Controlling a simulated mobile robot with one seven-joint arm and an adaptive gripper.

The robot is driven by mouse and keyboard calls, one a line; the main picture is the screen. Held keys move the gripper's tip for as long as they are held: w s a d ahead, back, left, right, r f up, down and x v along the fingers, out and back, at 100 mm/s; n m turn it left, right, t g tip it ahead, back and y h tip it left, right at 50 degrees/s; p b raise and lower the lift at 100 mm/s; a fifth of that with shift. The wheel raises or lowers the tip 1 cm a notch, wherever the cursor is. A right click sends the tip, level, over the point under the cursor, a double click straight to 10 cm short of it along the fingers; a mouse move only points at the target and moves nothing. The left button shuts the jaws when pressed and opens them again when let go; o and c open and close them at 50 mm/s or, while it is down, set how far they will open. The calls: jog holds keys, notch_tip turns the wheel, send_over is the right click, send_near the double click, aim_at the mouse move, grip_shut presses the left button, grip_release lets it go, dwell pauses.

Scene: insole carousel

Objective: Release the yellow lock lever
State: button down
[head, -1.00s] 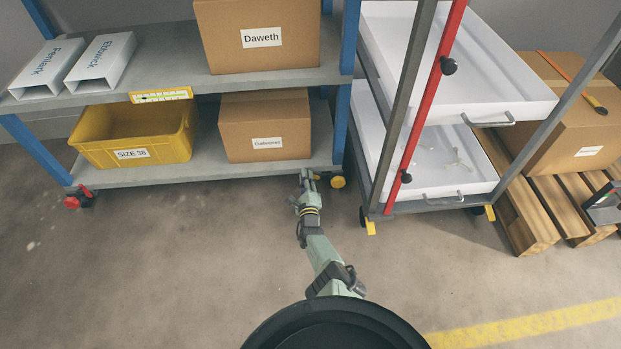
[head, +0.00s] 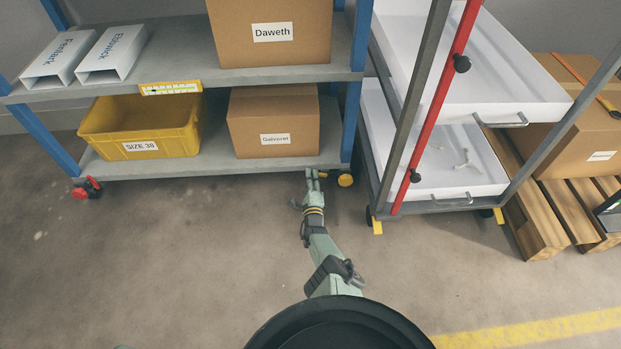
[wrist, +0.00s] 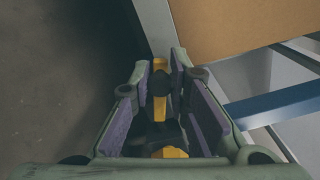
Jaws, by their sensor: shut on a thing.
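My gripper (head: 313,178) is low at the front right foot of the blue-and-grey shelf rack. In the wrist view my gripper's purple-padded fingers (wrist: 162,62) stand on either side of the yellow lock lever (wrist: 160,105) and are shut on it. A second yellow part (wrist: 168,152) shows lower between the fingers. In the head view a round yellow caster part (head: 345,180) shows just right of the fingertips. The fingers partly hide the lever and its caster, so the lever's tilt is hard to tell.
The rack's lower shelf (head: 215,166) is just above my gripper, with a carton (head: 273,115) and a yellow bin (head: 140,120). A red caster lever (head: 88,188) is at its left foot. A white tray cart (head: 440,206) stands close on the right. The floor (head: 180,260) in front is clear.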

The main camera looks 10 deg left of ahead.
jog(key=c, duration=1.5)
grip_release()
